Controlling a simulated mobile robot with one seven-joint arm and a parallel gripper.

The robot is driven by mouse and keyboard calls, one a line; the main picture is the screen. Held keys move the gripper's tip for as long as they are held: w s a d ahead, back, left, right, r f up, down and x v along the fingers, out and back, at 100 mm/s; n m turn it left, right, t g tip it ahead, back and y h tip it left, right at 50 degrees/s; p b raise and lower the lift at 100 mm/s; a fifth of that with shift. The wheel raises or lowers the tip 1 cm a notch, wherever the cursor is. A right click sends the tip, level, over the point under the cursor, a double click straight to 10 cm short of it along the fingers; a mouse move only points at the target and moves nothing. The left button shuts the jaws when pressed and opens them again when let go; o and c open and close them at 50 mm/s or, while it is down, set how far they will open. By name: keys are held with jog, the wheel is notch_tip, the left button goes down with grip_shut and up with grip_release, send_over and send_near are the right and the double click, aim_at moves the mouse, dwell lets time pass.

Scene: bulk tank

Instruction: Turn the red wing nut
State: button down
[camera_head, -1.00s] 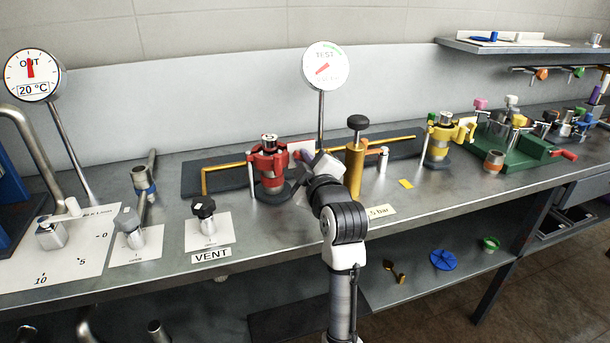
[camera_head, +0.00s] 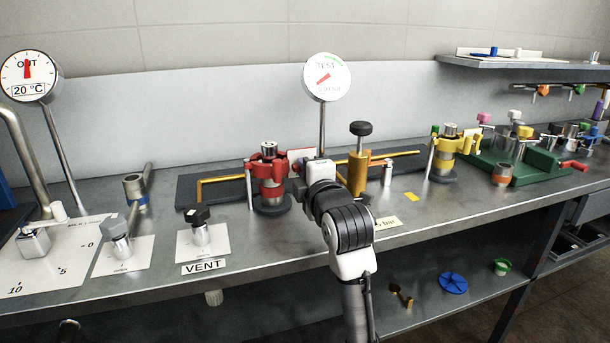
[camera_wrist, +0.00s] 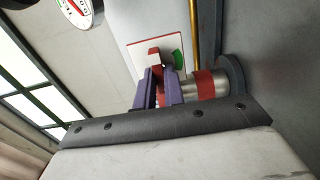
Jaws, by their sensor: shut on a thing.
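The red clamp (camera_head: 268,172) stands upright around a silver cylinder on a round dark base, left of centre on the bench. In the wrist view a red piece, the red wing nut (camera_wrist: 154,56), sticks up from between the two purple fingers of my gripper (camera_wrist: 157,82). My gripper is shut on it. A red band on a silver cylinder (camera_wrist: 204,84) lies just right of the fingers. In the head view my wrist (camera_head: 320,172) is right of the red clamp, and my fingers and the held piece are hidden there.
A white card with a green mark (camera_wrist: 172,50) is behind the fingers. A brass pump with a black knob (camera_head: 358,165) stands close right of my wrist. The TEST gauge (camera_head: 327,77) rises behind. A yellow clamp (camera_head: 447,155) is farther right. VENT valve (camera_head: 200,226) is at front left.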

dwell(0.4)
jog(key=c, duration=1.8)
grip_release()
jog(key=shift+o, duration=0.2)
jog(key=shift+s, duration=0.1)
jog(key=b+v, duration=0.1)
jog(key=v, duration=1.2)
jog(key=shift+s, duration=0.3)
jog(key=shift+d, duration=0.15)
